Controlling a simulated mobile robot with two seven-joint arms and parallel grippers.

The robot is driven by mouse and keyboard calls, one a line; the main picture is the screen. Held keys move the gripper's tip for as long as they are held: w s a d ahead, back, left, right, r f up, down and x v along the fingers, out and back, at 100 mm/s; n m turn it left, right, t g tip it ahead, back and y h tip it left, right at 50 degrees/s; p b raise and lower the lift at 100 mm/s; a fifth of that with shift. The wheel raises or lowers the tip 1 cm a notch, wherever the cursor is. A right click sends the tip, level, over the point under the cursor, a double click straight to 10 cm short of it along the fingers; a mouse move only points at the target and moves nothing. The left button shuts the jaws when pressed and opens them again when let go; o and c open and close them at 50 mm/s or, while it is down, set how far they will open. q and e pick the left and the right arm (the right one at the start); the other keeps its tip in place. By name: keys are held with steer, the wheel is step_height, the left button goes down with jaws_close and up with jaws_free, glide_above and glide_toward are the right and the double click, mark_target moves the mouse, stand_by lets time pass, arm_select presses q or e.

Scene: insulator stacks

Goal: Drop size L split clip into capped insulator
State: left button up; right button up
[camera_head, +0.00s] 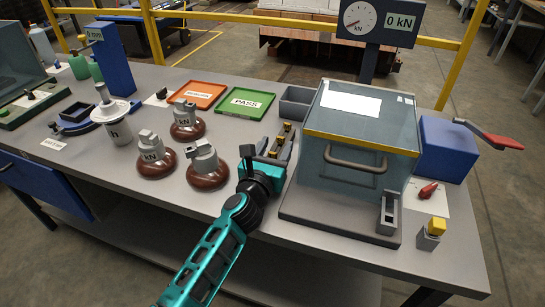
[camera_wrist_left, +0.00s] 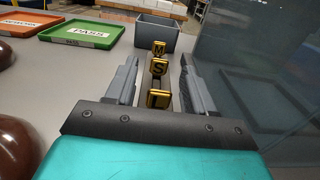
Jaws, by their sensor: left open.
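My left gripper (camera_head: 268,152) is open over a short row of gold clips on the table, and holds nothing. In the left wrist view the two grey fingers of the left gripper (camera_wrist_left: 160,78) stand either side of the row. The nearest clip, marked L (camera_wrist_left: 158,99), is partly hidden by the gripper's dark front edge. Clips marked S (camera_wrist_left: 158,66) and M (camera_wrist_left: 159,47) stand behind it. Three insulators with brown discs and grey metal caps stand left of the gripper: a rear one (camera_head: 187,122), a front left one (camera_head: 154,157) and a front right one (camera_head: 206,165).
A clear-walled test box (camera_head: 358,130) with a handle stands close right of the gripper. A grey bin (camera_head: 295,103), a green PASS tray (camera_head: 244,103) and an orange tray (camera_head: 202,95) lie behind. A white labelled device (camera_head: 118,120) stands left of the insulators.

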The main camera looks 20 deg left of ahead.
arm_select(q)
steer(key=shift+c, duration=0.5)
steer(key=shift+c, duration=0.6)
jaws_close()
steer(key=shift+r, duration=0.15)
